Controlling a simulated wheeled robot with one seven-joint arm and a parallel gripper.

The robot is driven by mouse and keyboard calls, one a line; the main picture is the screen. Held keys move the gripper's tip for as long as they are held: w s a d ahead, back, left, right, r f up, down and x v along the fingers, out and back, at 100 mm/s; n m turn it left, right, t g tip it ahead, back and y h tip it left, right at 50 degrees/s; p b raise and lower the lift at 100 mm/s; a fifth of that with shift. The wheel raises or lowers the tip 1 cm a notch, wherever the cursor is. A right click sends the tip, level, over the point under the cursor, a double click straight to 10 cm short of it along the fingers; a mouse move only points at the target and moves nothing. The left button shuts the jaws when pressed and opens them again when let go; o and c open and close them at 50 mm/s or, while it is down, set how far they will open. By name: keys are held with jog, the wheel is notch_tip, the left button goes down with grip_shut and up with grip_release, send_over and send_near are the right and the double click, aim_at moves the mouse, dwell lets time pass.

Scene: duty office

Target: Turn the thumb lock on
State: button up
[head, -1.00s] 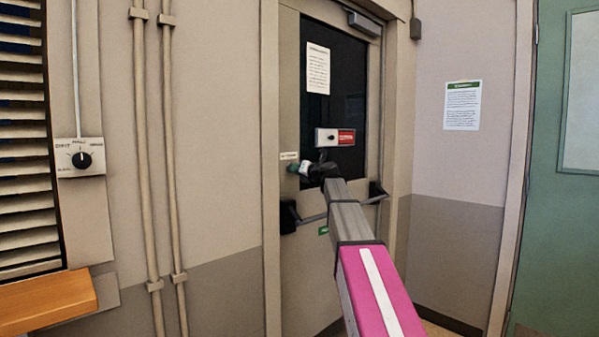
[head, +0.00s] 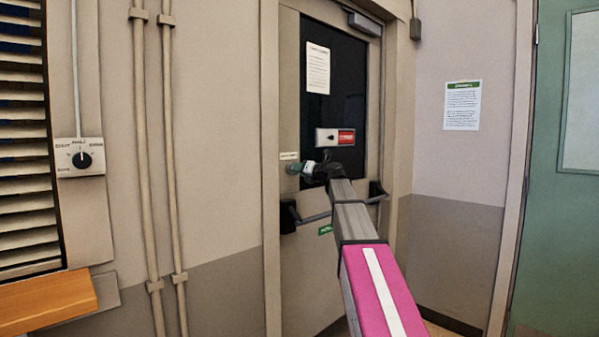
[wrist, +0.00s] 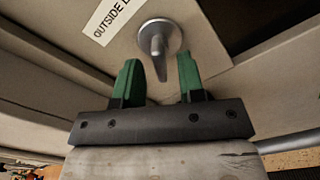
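The thumb lock (wrist: 160,40) is a metal knob with a lever on a round base on the door. In the wrist view its lever lies between the two green fingers of my gripper (wrist: 160,80), with a visible gap on each side. My gripper is open and appears apart from the lever. In the head view my gripper (head: 308,168) is at the left edge of the door (head: 345,220), by the lock (head: 292,168), which is small and partly hidden there. A white label (wrist: 108,18) starting "OUTSIDE" sits beside the lock.
A push bar (head: 312,217) with dark end brackets crosses the door below my gripper. A white and red box (head: 335,137) is on the door above my arm. A dial switch (head: 80,158) and pipes (head: 147,150) are on the wall to the left.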

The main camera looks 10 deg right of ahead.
jog(key=v, duration=0.6)
jog(key=shift+s+d, duration=0.2)
jog(key=shift+s, duration=0.05)
